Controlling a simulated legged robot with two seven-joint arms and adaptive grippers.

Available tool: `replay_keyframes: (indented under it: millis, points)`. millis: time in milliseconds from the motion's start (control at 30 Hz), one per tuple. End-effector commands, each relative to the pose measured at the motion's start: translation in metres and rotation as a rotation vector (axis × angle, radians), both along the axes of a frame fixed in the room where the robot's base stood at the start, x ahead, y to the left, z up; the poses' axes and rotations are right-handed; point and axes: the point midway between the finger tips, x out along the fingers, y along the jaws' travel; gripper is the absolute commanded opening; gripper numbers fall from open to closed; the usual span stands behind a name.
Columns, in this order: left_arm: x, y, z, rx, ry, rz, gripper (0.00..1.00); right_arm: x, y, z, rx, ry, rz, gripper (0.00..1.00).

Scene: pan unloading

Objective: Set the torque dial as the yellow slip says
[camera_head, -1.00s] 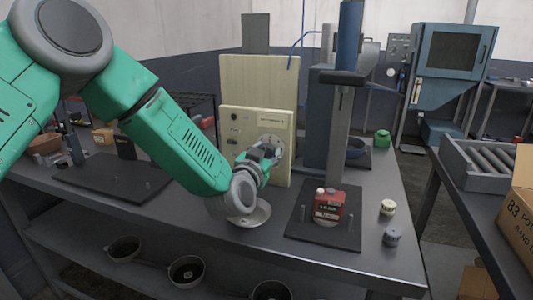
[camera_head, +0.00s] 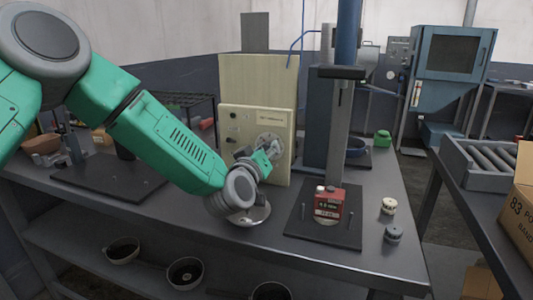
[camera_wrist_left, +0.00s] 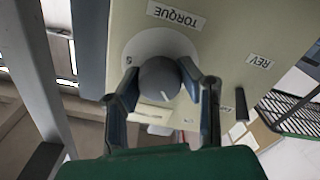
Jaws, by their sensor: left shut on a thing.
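The torque dial is a dark round knob (camera_wrist_left: 160,78) on a pale disc (camera_head: 269,143) on the front of a cream panel (camera_head: 232,150). In the left wrist view a label reads TORQUE, and a digit that looks like 5 shows at the disc's edge. The knob's white mark points down and slightly right in that view. My left gripper (camera_head: 266,155) is shut on the knob, one finger on each side; its fingertips (camera_wrist_left: 162,88) show in the wrist view. I cannot make out the yellow slip. My right gripper is not in view.
A REV label (camera_wrist_left: 259,61) and a dark lever (camera_wrist_left: 241,104) are on the panel near my fingers. A red box with a small readout (camera_head: 328,203) sits on a dark plate right of the panel. A pale round dish (camera_head: 257,214) lies under my wrist.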

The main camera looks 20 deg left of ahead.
Motion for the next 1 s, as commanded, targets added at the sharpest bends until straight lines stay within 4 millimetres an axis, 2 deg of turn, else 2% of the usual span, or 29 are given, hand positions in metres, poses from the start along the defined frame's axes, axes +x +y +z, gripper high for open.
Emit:
replay_keyframes:
  millis: [33, 667, 700, 733, 1000]
  points:
    - [-0.0033, -0.0015, -0.0108, -0.014, 0.023, -0.007, 0.03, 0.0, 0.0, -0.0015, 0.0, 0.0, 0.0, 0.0]
    - [-0.0033, -0.0015, -0.0106, -0.064, 0.027, -0.006, 0.03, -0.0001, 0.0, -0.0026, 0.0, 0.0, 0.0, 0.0]
    - [-0.0033, -0.0014, -0.0107, -0.064, 0.026, -0.005, 0.43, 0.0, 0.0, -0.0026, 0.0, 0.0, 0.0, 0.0]
    - [-0.0033, -0.0013, -0.0106, -0.064, 0.026, -0.005, 0.53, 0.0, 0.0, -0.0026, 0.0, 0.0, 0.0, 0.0]
    - [-0.0022, -0.0008, -0.0051, -0.065, 0.014, -0.003, 0.53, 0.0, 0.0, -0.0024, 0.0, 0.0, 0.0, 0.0]
